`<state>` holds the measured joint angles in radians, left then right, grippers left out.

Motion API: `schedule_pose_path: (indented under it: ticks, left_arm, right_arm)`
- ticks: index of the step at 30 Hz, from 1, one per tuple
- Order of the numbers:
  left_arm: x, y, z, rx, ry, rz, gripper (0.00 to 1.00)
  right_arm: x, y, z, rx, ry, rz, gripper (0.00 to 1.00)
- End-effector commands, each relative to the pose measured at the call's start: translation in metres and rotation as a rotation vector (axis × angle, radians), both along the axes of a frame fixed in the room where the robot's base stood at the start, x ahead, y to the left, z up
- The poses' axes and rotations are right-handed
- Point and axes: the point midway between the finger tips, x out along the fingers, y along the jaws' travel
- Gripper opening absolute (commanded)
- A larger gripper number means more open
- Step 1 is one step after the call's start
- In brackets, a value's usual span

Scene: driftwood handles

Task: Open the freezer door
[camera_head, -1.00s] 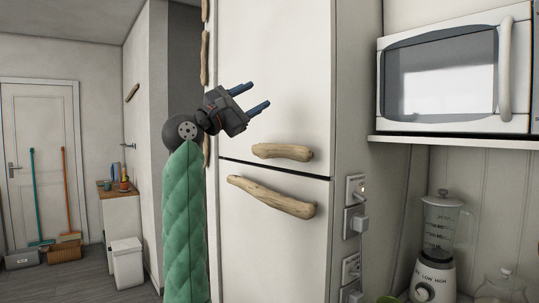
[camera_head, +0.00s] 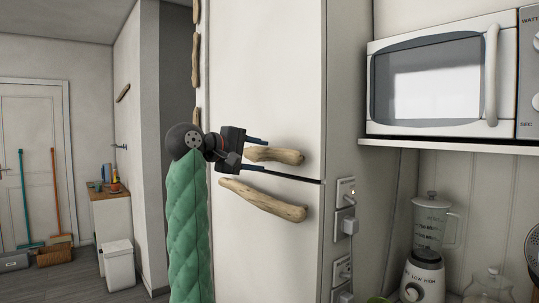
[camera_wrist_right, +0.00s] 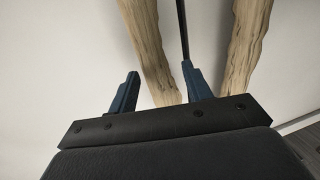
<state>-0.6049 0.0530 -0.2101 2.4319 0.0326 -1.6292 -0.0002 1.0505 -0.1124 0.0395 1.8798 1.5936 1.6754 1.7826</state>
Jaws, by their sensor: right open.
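The tall white fridge-freezer has an upper door (camera_head: 265,70) and a lower door (camera_head: 250,250), both shut, with a dark gap between them. A driftwood handle (camera_head: 275,155) is at the bottom of the upper door; another driftwood handle (camera_head: 265,200) slants across the top of the lower door. My right gripper (camera_head: 258,155) is open, with its fingers above and below the near end of the upper handle. In the right wrist view the upper handle (camera_wrist_right: 150,45) runs between the blue fingers; whether they touch it I cannot tell. My left gripper is out of view.
A microwave (camera_head: 440,80) stands on a shelf at the right, above a blender (camera_head: 428,250). Wall sockets (camera_head: 345,200) with plugs are beside the fridge. A white bin (camera_head: 118,262) and brooms are far off at the left.

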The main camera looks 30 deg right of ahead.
Motion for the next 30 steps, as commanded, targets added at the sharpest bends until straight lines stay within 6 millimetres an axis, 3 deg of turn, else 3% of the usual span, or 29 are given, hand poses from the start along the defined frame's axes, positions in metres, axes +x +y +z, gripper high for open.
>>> schedule_pose_path:
  ticks: [6,12,21,22,27,30]
  left_arm:
    - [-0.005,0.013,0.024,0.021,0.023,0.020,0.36]
    - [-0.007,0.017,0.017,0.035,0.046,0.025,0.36]
    - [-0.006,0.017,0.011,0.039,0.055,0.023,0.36]
    - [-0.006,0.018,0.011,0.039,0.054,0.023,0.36]
    - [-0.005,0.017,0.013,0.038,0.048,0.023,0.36]
    - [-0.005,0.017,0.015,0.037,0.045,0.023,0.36]
  right_arm:
    - [0.002,-0.029,-0.004,-0.001,0.001,-0.003,0.49]
    - [0.003,-0.042,-0.007,-0.001,0.001,-0.001,0.49]
    - [0.003,-0.044,-0.008,-0.001,0.001,0.000,0.49]
    - [0.003,-0.044,-0.008,-0.001,0.001,0.000,0.47]
    - [0.003,-0.044,-0.008,-0.001,0.001,0.000,0.14]
    - [0.003,-0.044,-0.009,0.000,0.001,-0.001,0.00]
